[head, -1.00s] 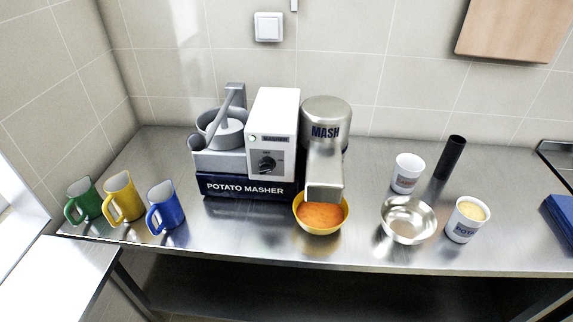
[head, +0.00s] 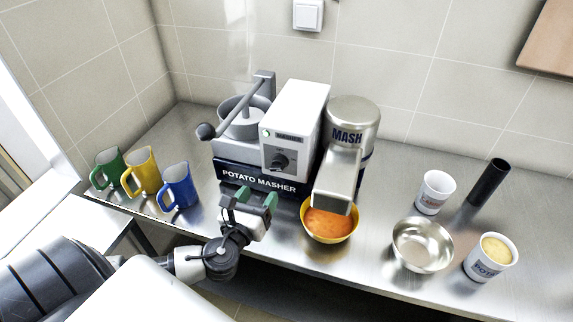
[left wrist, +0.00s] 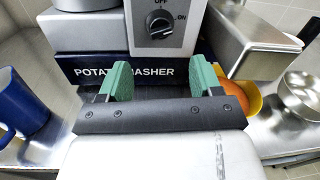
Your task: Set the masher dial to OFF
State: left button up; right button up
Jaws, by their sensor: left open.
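The potato masher's white control box (head: 297,118) stands on the steel counter, with its dark dial (head: 281,161) on the front face. The dial also shows at the top of the left wrist view (left wrist: 160,24), with OFF printed above it and ON to its right. I cannot tell surely which mark it points to. My left gripper (head: 255,197) is open and empty, in front of and below the dial, apart from it. Its green fingers show in the left wrist view (left wrist: 162,80), before the POTATO MASHER base. My right gripper is out of view.
The MASH head and spout (head: 340,175) stand right of the box, over a yellow bowl (head: 330,222) of orange food. A lever (head: 240,105) is on the left. Blue (head: 178,186), yellow and green mugs stand further left. A steel bowl (head: 422,245) and cups are at right.

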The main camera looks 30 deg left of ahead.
aim_at(275, 170)
pick_arm(q)
jog(key=w, duration=0.3)
jog(key=w+a+p, duration=0.1)
jog(key=w, duration=0.2)
jog(key=w+p, duration=0.1)
jog(key=w, duration=0.2)
jog(key=shift+w+a+r, duration=0.1)
jog(key=shift+w+a, duration=0.05)
jog(key=shift+a, duration=0.1)
jog(key=shift+w+a, duration=0.15)
jog(key=shift+w, duration=0.5)
jog(key=shift+c, duration=0.4)
jog(key=c, duration=0.8)
